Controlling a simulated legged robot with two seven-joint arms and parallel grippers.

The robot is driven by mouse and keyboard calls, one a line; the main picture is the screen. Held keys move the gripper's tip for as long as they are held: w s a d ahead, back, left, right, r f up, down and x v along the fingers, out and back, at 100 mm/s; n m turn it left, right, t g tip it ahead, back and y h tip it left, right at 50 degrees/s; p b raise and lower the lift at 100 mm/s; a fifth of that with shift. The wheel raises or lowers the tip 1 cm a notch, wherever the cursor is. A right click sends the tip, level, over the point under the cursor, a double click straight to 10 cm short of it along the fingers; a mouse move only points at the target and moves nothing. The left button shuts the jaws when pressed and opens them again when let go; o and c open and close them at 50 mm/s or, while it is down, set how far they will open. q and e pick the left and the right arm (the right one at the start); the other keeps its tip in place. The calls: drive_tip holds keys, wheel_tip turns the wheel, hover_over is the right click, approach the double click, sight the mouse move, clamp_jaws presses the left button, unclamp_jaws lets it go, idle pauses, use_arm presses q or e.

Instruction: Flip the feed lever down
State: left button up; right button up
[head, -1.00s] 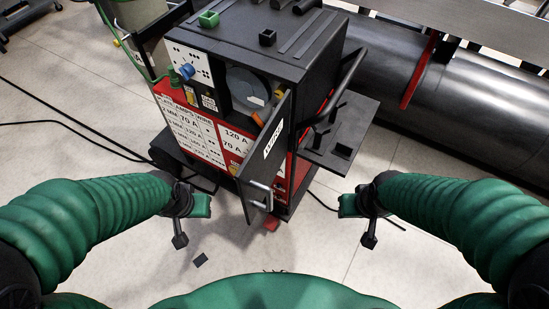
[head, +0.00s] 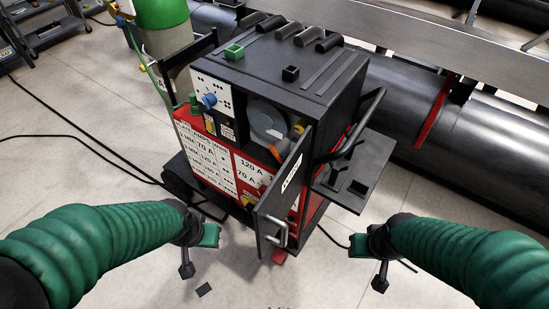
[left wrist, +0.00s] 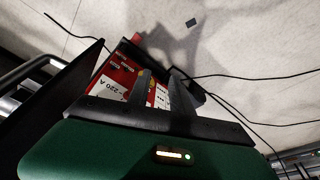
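A red and black machine (head: 243,160) stands on the floor ahead in the head view, its dark front door (head: 284,195) swung open. In its compartment, a grey spool (head: 266,118) shows, with a small orange part (head: 275,152) and a yellow part (head: 298,129) beside it. I cannot tell which of these is the feed lever; the door partly hides the compartment. My left gripper (head: 188,262) is left of and in front of the machine, touching nothing. Its two fingers stand apart and empty in the left wrist view (left wrist: 161,78). My right gripper (head: 379,275) hangs in front and to the right, apart from the machine.
A black side shelf (head: 352,184) and a bent handle rail (head: 361,118) stick out on the machine's right. A gas cylinder (head: 163,45) stands behind it at left. A large dark pipe (head: 470,130) lies behind at right. Black cables (head: 75,165) cross the floor.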

use_arm(q)
drive_tip(key=w+d+f+m+t+b, duration=0.1)
drive_tip(key=w, duration=0.1)
drive_tip(key=w+d+f+m+t+b, duration=0.1)
drive_tip(key=w+f+m+b, duration=0.1)
drive_tip(key=w, duration=0.1)
drive_tip(key=w+f+m+t+b, duration=0.1)
drive_tip(key=w+f+m, duration=0.1)
drive_tip(key=w, duration=0.1)
drive_tip(key=shift+w+d+f+t+h+b, duration=0.2)
drive_tip(key=shift+d+f+t+h+b, duration=0.1)
drive_tip(key=shift+d+b, duration=0.1)
clamp_jaws()
drive_tip(key=w+d+r+m+t+h+b, duration=0.4)
drive_tip(key=w+d+m+t+h+b, duration=0.1)
drive_tip(key=w+d+m+t, duration=0.4)
drive_tip(key=shift+w+d+b, duration=0.15)
drive_tip(key=shift+w+b, duration=0.7)
drive_tip(key=shift+w, duration=0.3)
